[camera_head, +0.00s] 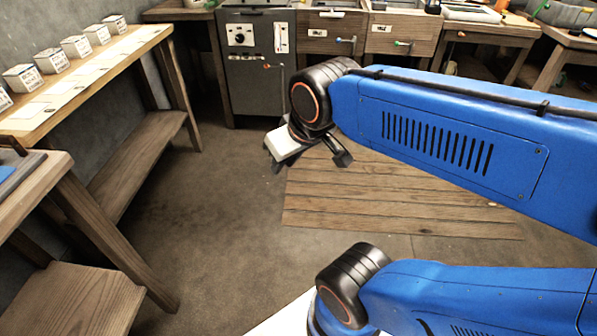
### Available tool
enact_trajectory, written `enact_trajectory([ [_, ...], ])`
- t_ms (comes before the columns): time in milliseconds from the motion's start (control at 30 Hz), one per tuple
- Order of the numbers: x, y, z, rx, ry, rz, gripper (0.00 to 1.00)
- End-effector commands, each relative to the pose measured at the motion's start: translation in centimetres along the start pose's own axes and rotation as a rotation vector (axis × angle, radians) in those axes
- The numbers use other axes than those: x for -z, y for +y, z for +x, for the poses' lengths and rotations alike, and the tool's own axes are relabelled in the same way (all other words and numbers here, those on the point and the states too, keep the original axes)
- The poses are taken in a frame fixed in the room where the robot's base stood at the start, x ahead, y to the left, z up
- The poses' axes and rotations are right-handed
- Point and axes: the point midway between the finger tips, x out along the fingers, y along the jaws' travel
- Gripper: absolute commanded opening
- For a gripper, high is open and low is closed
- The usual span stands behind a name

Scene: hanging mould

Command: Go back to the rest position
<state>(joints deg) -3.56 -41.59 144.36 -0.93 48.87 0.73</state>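My gripper (310,161) hangs in mid-air at the end of my blue arm, left of the picture's middle. Two dark finger parts show well apart, one at its lower left and one at its right. It looks open, with nothing clearly held between them. A pale flat piece (284,143) shows at its left side; I cannot tell whether it is part of the gripper. My blue upper link runs to the right edge, and another blue link lies below it. The gripper touches no furniture that I can see.
A wooden bench (121,61) with several white boxes (78,46) stands at left. A nearer wooden table (40,185) is at the left edge. A grey cabinet (250,75) and wooden drawers (333,33) line the back. Planks (370,205) lie on the floor. The left-middle floor is clear.

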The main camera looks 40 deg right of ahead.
Motion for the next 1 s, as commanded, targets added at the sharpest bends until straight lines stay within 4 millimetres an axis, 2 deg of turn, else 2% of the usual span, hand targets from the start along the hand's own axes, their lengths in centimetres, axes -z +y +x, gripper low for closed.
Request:
enact_trajectory([
  [100, -2.8, 0.8, -0.6, -0.013, -0.055, 0.038, 0.22],
  [200, -3.8, 1.1, -0.8, -0.015, -0.077, 0.049, 0.22],
  [1000, -3.9, 1.1, -0.9, -0.015, -0.082, 0.050, 0.22],
])
